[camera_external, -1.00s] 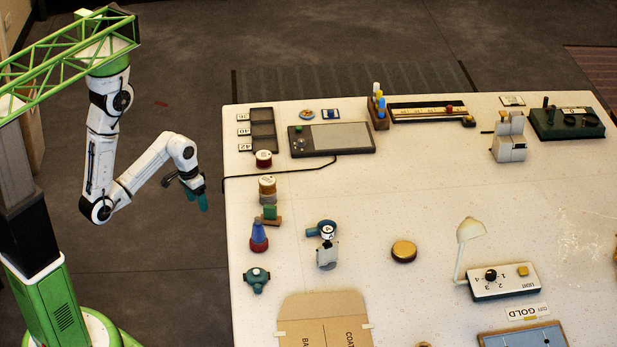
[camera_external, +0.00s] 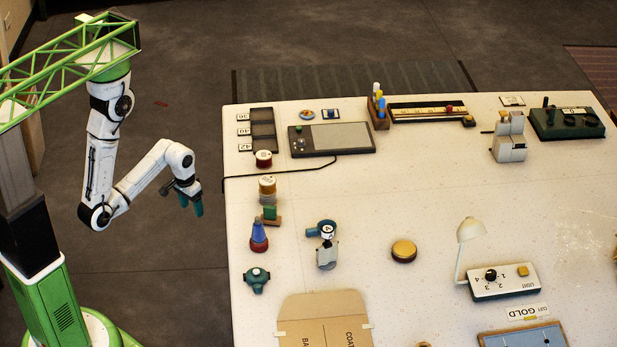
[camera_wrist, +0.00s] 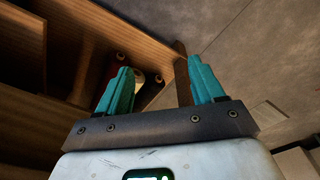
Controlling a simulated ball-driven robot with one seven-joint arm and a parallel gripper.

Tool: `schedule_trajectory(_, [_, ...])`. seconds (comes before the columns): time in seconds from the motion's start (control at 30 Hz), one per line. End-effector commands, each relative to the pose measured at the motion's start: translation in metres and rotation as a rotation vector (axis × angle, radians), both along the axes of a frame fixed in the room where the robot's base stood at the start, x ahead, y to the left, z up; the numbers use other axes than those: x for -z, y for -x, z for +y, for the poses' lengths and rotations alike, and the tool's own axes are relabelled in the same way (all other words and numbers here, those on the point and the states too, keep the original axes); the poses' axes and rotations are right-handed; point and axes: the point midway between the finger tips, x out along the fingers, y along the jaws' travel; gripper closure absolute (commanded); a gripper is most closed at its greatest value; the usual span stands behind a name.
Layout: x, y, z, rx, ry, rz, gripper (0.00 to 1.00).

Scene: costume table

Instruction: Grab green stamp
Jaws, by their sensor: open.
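A small green block on a wooden base (camera_external: 271,214) stands near the table's left edge and could be the green stamp. A squat teal-green piece with a pale top (camera_external: 256,280) lies nearer the camera on the same side; its kind is not clear. My gripper (camera_external: 191,204) hangs beyond the table's left edge, apart from both pieces. Its teal fingers are spread and empty in the wrist view (camera_wrist: 158,66). Neither green piece can be made out in the wrist view.
A blue cone on a red base (camera_external: 259,238) and thread spools (camera_external: 267,186) stand close to the green block. A black cable (camera_external: 290,172) runs to the left table edge. The wrist view shows wooden shelving (camera_wrist: 30,85). The table's centre has bare room.

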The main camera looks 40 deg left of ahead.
Motion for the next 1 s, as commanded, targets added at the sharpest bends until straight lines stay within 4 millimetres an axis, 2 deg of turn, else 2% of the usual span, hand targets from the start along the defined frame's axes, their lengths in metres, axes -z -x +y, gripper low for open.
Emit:
schedule_trajectory(0.47, [0.000,0.000,0.000,0.001,0.000,0.000,0.32])
schedule_trajectory(0.67, [0.000,0.000,0.000,0.001,0.000,0.000,0.51])
schedule_trajectory(0.9, [0.000,-0.001,0.001,0.000,0.000,-0.006,0.51])
schedule_trajectory(1.0, [0.002,-0.013,0.007,-0.006,0.000,-0.056,0.51])
